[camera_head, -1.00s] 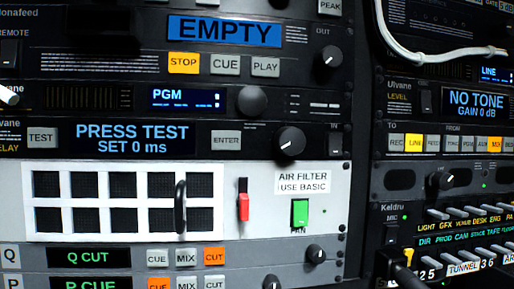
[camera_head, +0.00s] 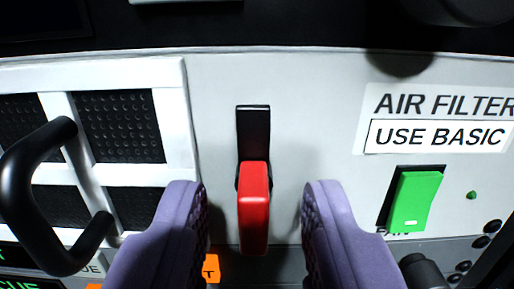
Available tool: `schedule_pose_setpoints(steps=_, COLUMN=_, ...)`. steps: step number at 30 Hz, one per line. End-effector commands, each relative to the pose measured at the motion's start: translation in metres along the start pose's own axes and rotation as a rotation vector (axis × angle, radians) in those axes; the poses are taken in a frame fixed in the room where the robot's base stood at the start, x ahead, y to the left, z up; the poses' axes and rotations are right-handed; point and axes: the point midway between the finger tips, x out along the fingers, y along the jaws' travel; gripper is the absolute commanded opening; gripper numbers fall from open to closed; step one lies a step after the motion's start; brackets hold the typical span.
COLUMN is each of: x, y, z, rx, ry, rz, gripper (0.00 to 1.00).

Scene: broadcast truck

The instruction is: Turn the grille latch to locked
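The grille latch (camera_head: 254,208) is a red upright lever on the white panel, with a black strip (camera_head: 253,132) showing above it. My gripper (camera_head: 252,215) is open, with one purple finger on each side of the red lever. A gap shows between the lever and each finger, so neither seems to touch it. The white-framed grille (camera_head: 120,125) with black mesh is to the left of the latch, and its black handle (camera_head: 30,190) sticks out at the far left.
A green rocker switch (camera_head: 415,200) is to the right, under the label AIR FILTER USE BASIC (camera_head: 440,120). A small green light (camera_head: 471,195) and black knobs are at the lower right. An orange button (camera_head: 211,268) shows below the panel, partly behind the left finger.

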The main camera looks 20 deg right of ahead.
Motion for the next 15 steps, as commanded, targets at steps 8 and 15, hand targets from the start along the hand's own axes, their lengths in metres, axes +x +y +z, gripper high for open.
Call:
schedule_pose_setpoints(steps=8, x=0.0116, y=-0.0001, z=-0.0004, rx=0.0, ry=0.001, rz=0.0, gripper=0.36)
schedule_pose_setpoints(steps=15, x=0.0113, y=-0.0002, z=-0.0003, rx=0.0, ry=0.0, rz=0.0, gripper=0.06)
